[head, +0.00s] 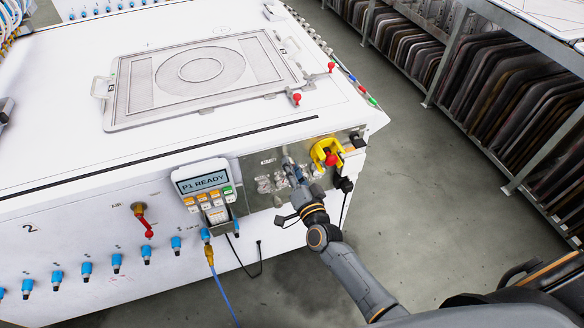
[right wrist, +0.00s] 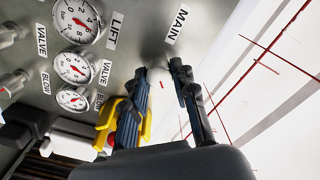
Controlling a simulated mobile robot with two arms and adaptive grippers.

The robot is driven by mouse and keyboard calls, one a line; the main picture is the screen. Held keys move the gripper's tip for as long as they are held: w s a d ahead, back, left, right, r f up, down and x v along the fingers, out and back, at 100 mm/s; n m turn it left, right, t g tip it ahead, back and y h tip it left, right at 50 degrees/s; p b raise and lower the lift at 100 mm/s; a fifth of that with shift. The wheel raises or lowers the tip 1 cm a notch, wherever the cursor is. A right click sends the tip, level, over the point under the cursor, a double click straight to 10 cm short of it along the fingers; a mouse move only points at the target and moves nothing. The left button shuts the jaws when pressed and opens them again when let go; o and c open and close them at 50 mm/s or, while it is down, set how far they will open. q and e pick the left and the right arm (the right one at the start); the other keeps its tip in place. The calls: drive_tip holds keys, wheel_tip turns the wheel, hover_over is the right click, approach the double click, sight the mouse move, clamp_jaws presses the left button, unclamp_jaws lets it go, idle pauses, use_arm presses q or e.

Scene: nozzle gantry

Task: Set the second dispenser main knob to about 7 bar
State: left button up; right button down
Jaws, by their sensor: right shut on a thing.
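The steel control panel (head: 262,168) is on the front right of the white machine, with small gauges and knobs too small to read in the head view. My right gripper (head: 293,176) is at this panel. In the right wrist view its two fingers (right wrist: 160,78) stand just below the MAIN label (right wrist: 177,24), shut on what seems to be the main knob. My left gripper is not in view.
Gauges beside the LIFT (right wrist: 116,30) and VALVE labels are left of the fingers. A yellow guard with a red knob (head: 330,158) is close to the right of my gripper. A display reading P1 READY (head: 203,181) is to the left. Metal racks (head: 490,80) stand across the floor.

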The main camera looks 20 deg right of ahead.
drive_tip(key=c, duration=1.1)
unclamp_jaws()
drive_tip(key=shift+o, duration=0.2)
drive_tip(key=shift+s, duration=0.15)
drive_tip(key=s, duration=1.1)
drive_tip(key=shift+s+d, duration=0.2)
drive_tip(key=shift+s, duration=0.2)
